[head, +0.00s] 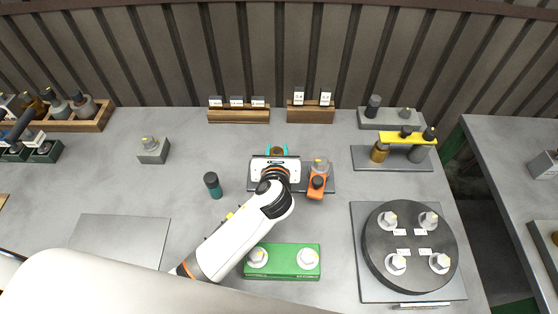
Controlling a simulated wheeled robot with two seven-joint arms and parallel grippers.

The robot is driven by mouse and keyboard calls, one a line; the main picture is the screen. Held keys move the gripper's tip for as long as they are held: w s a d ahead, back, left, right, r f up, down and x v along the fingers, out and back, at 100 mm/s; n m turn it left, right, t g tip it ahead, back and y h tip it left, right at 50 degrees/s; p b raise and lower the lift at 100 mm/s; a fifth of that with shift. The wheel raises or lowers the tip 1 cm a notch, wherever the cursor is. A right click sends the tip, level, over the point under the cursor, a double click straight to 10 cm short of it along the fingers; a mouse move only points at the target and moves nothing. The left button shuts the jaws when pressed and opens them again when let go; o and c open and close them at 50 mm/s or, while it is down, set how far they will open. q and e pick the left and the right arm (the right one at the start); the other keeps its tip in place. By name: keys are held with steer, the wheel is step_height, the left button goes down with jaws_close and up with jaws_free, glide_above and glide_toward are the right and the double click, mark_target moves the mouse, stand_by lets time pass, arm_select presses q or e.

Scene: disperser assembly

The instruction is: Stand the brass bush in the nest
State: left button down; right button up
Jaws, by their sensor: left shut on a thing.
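My left gripper (275,164) is over the left part of a grey base plate (331,187) near the middle of the table. Its white body hides the fingertips and most of what is beneath. A brownish, brass-coloured piece (277,150) shows just beyond it between two teal parts; it looks like the brass bush, and the gripper is shut on it. Whether the teal parts belong to the nest, and whether the bush touches it, I cannot tell. My right gripper is not in view.
An orange clamp (317,185) stands close to the gripper's right. A dark-teal cylinder (213,185) stands to its left. A green block (282,270) with two white hex pieces lies nearer. A black disc (375,245) and a yellow-barred fixture (400,139) are at the right.

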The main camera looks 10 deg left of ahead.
arm_select(q)
steer(key=shift+w+f, duration=0.1)
steer(key=shift+f, duration=2)
steer(key=c, duration=1.1)
jaws_free()
steer(key=shift+f, duration=0.15)
steer(key=shift+o, duration=0.2)
steer(key=v, duration=1.2)
steer(key=shift+b, duration=0.4)
steer(key=shift+a, duration=0.1)
